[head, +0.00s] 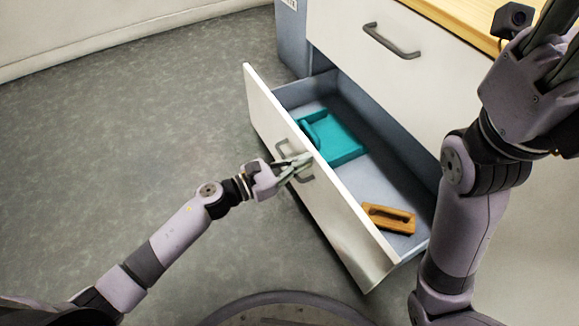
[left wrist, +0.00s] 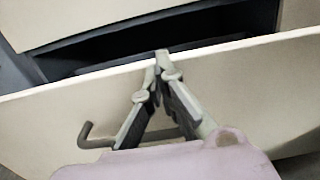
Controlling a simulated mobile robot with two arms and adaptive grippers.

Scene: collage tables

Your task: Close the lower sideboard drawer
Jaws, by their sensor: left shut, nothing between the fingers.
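The lower sideboard drawer (head: 350,232) is pulled well out, and its white front also shows in the left wrist view (left wrist: 247,95). Its dark bar handle (left wrist: 97,143) is partly hidden behind my left fingers. My left gripper (head: 305,159) is shut and empty at the outer side of the drawer front. In the left wrist view, its fingertips (left wrist: 162,60) meet near the front's top edge, above the handle; whether they touch the front is unclear. My right gripper (head: 556,55) is raised at the upper right, its fingertips cut off by the frame.
Inside the drawer lie a teal tray-like item (head: 345,148) and an orange-brown piece (head: 388,218). The upper drawer (head: 345,30) is shut, below a wooden top (head: 455,12). The grey floor (head: 120,130) left of the drawer is clear.

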